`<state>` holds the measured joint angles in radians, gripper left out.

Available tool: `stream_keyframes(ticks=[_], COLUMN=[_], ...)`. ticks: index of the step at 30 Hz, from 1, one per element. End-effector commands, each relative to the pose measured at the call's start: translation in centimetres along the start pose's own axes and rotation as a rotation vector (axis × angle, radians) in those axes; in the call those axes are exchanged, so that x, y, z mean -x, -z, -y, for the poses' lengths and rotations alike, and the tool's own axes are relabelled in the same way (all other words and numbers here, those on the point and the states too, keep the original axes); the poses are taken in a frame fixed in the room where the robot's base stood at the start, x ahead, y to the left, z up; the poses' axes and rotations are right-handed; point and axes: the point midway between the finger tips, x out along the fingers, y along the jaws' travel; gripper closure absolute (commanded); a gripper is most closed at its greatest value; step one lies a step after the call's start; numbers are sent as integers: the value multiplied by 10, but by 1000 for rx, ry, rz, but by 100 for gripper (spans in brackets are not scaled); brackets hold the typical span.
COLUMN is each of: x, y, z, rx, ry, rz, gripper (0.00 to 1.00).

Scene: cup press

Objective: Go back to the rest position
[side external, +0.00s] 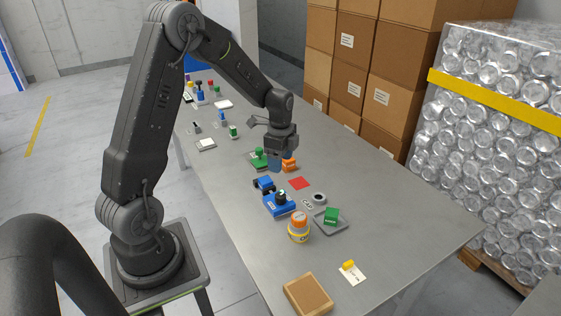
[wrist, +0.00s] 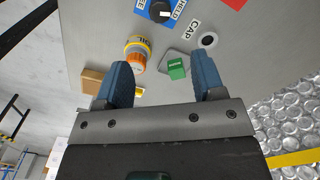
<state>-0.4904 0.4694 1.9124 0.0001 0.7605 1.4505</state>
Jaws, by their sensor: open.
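My gripper (side external: 281,162) hangs over the steel table (side external: 390,245), near an orange block (side external: 289,165) and a green item (side external: 258,158) in the side view. Whether it touches them cannot be told there. In the wrist view its two blue fingers (wrist: 161,62) are spread wide with nothing held between them. Beyond the fingers, a green block (wrist: 177,68) sits on a grey tray, and a yellow jar with an orange cap (wrist: 137,60) stands to its left.
A blue fixture (side external: 279,204), a red square (side external: 299,183) and a round ring (side external: 319,198) lie mid-table. A brown board (side external: 307,296) and a yellow piece on a card (side external: 350,272) are at the near end. Boxes (side external: 375,70) and wrapped cans (side external: 485,130) stand beyond the table.

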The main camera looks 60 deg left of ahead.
Motion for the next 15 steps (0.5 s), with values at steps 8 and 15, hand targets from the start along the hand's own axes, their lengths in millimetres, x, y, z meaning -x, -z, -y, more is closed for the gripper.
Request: stream_keyframes(ticks=[8, 15], x=[33, 113], y=[17, 53], z=[-16, -84], rx=[75, 334], ry=[50, 170], rz=[-10, -86], gripper=[37, 37])
